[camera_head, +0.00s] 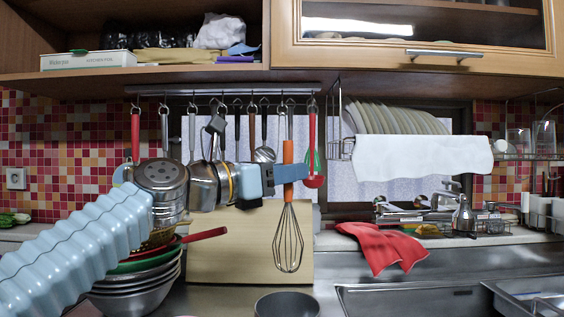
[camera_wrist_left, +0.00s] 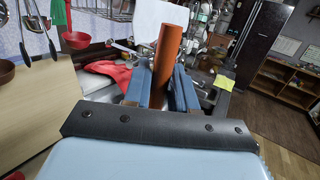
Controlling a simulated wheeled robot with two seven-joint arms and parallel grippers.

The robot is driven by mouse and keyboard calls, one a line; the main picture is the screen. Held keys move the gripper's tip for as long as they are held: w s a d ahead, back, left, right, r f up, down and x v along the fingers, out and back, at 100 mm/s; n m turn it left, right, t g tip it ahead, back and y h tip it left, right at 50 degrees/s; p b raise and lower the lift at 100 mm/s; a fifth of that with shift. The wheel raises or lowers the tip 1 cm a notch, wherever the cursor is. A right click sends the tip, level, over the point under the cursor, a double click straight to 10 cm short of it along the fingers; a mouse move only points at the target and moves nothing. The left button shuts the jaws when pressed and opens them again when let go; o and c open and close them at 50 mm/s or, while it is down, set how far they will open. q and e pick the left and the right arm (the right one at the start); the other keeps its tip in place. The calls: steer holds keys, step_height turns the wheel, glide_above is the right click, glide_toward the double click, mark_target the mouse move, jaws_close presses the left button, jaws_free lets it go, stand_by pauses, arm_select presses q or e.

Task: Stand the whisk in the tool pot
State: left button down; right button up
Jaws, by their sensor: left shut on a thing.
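The whisk has an orange handle (camera_head: 288,152) and a wire balloon (camera_head: 289,245). It is upright with the wires down, in front of the light wooden board. My left gripper (camera_head: 287,174) is shut on the lower part of the handle. The handle (camera_wrist_left: 170,45) also shows between the blue fingers in the left wrist view. The handle's top end is close to the rail hooks; I cannot tell whether it still touches one. A dark grey round pot (camera_head: 287,306), probably the tool pot, stands below the whisk, cut off by the picture's lower edge. My right gripper is out of view.
The utensil rail (camera_head: 222,90) holds several hanging tools, including a red ladle (camera_head: 314,150) just right of the whisk. Stacked bowls (camera_head: 135,285) stand at left. A red cloth (camera_head: 385,247) and the sink (camera_head: 410,300) are at right. The wooden board (camera_head: 230,250) stands behind.

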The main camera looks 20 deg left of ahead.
mark_target(276, 242)
arm_select(q)
steer(key=shift+f, duration=2)
step_height(276, 242, down, 6)
steer(key=b, duration=0.5)
steer(key=shift+r, duration=0.1)
steer(key=shift+f+b, duration=0.7)
steer(key=shift+f, duration=0.2)
steer(key=c, duration=0.8)
jaws_free()
steer(key=b+v, duration=0.1)
steer(key=v, duration=1.3)
steer(key=shift+r, duration=0.1)
